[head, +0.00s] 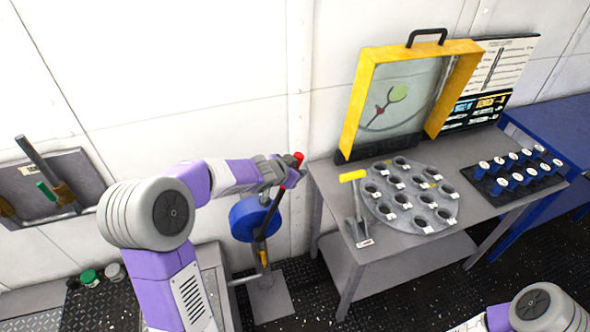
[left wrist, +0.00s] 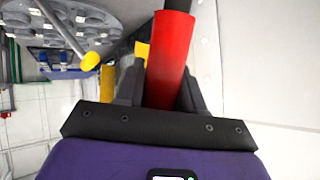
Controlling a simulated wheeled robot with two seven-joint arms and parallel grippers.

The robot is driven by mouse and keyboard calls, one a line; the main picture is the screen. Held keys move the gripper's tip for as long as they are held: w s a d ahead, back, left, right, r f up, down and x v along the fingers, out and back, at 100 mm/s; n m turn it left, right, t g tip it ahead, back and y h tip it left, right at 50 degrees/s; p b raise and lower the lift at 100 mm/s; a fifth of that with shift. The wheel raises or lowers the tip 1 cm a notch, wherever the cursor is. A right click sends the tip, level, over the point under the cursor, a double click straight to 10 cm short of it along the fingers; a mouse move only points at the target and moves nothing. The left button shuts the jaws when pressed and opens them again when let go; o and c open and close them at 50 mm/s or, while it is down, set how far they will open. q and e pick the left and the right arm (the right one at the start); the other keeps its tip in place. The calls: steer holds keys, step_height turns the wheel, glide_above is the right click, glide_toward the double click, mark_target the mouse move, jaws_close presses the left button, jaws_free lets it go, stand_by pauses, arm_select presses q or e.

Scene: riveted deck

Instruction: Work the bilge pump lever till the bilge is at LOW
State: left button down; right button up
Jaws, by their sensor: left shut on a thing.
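The pump lever has a red grip, whose tip (head: 299,158) shows past my left gripper (head: 284,174) in the head view. Its dark shaft (head: 271,222) slants down and left to the pump's floor plate (head: 270,297). A blue round pump body (head: 249,219) sits beside the shaft. In the left wrist view the red grip (left wrist: 170,58) lies between the two dark fingers, which are shut on it. The fingers hide part of the grip in the head view. My right gripper is out of view; only part of that arm shows at the bottom right. I cannot make out a bilge level reading.
A grey table (head: 330,190) stands right of the lever. A wall recess (head: 85,175) with levers is at left.

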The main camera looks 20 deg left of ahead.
arm_select(q)
steer(key=c, duration=0.8)
jaws_free()
steer(key=p+v, duration=0.3)
steer(key=v, duration=0.4)
steer(key=shift+s+r, duration=0.2)
